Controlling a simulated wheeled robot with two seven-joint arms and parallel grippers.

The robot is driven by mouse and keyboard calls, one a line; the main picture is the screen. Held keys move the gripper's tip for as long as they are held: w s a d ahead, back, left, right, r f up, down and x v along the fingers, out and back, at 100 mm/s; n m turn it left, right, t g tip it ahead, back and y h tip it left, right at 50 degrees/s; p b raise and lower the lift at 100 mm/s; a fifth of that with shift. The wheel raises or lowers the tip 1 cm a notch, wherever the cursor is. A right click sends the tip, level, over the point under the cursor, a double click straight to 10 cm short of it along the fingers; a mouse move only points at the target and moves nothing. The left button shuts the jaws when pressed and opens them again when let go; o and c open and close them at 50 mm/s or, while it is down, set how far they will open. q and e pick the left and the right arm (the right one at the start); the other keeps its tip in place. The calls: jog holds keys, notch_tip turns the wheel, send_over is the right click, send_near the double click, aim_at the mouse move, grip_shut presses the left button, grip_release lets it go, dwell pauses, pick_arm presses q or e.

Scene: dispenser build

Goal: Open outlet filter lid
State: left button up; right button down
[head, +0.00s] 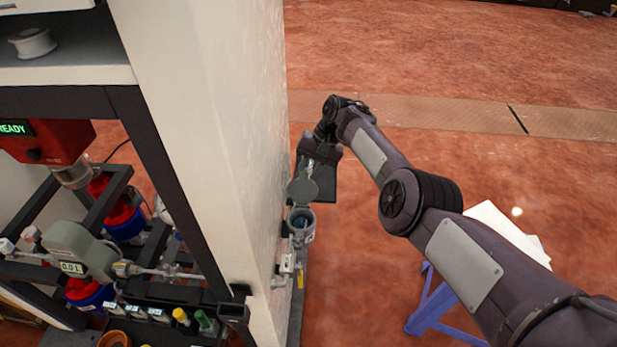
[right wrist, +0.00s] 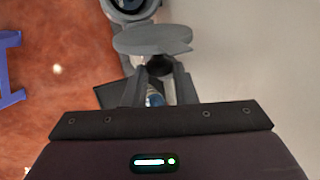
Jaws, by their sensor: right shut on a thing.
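The outlet filter is a grey round cup (head: 301,224) mounted beside the white wall panel. Its grey disc lid (head: 303,190) stands tilted up and away from the cup's mouth, and something bluish shows inside. In the right wrist view the lid (right wrist: 152,39) is just beyond my fingers, with the cup (right wrist: 128,14) at the top edge. My right gripper (right wrist: 160,72) is shut on the dark knob (right wrist: 158,66) of the lid. In the head view this gripper (head: 316,168) is behind the lid, its fingertips partly hidden. My left gripper is not in view.
The tall white panel (head: 225,130) stands close left of the filter. A small valve fitting (head: 287,264) sits below the cup. A blue-legged stool (head: 430,305) with a white top is at lower right. Open red floor (head: 450,60) lies beyond.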

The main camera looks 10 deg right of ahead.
jog(key=shift+f, duration=0.1)
jog(key=c, duration=1.2)
grip_release()
jog(key=shift+o, duration=0.2)
jog(key=p+v, duration=0.2)
jog(key=v, duration=0.5)
jog(key=shift+r, duration=0.4)
jog(key=shift+d, duration=0.1)
